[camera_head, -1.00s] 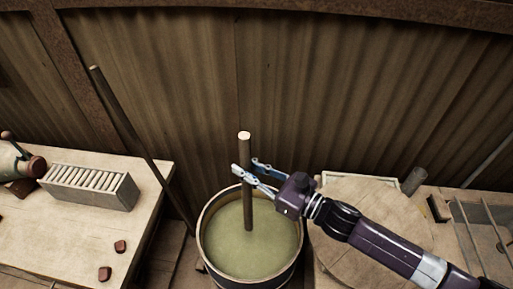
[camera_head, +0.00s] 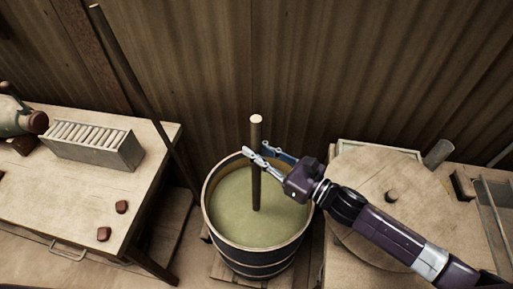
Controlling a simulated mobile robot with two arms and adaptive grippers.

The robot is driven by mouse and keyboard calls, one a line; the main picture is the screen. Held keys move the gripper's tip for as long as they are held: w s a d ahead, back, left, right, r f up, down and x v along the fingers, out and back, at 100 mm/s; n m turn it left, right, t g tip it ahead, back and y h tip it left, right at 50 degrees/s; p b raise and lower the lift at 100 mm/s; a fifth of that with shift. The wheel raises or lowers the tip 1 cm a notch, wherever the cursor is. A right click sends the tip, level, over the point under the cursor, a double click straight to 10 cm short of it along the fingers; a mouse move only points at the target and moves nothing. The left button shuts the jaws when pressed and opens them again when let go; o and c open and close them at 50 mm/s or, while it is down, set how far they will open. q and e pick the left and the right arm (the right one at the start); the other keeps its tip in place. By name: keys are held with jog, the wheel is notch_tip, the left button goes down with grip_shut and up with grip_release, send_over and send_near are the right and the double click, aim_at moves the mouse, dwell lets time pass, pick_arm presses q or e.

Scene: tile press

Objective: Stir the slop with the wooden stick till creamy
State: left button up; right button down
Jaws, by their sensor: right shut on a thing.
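The wooden stick (camera_head: 256,190) stands nearly upright, its lower end sunk in the slop (camera_head: 231,211). The slop is a dull yellow-green and fills much of a round dark bucket (camera_head: 258,258) with a pale rim. My right gripper (camera_head: 266,153) reaches in from the right and is shut on the stick in its upper part, above the slop. The stick's pale top end shows above the fingers. The stick's bottom is hidden in the slop. My left gripper is not in view.
A wooden table (camera_head: 62,199) at left holds a grey box of tiles (camera_head: 93,146) and small reddish lumps (camera_head: 121,207). A long dark pole (camera_head: 140,95) leans on the wall. At right, a round wooden board (camera_head: 385,235) lies on another table, beside the bucket.

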aim_at(260, 174)
notch_tip(260, 174, down, 11)
jog(key=b, duration=0.9)
jog(key=shift+r, duration=0.2)
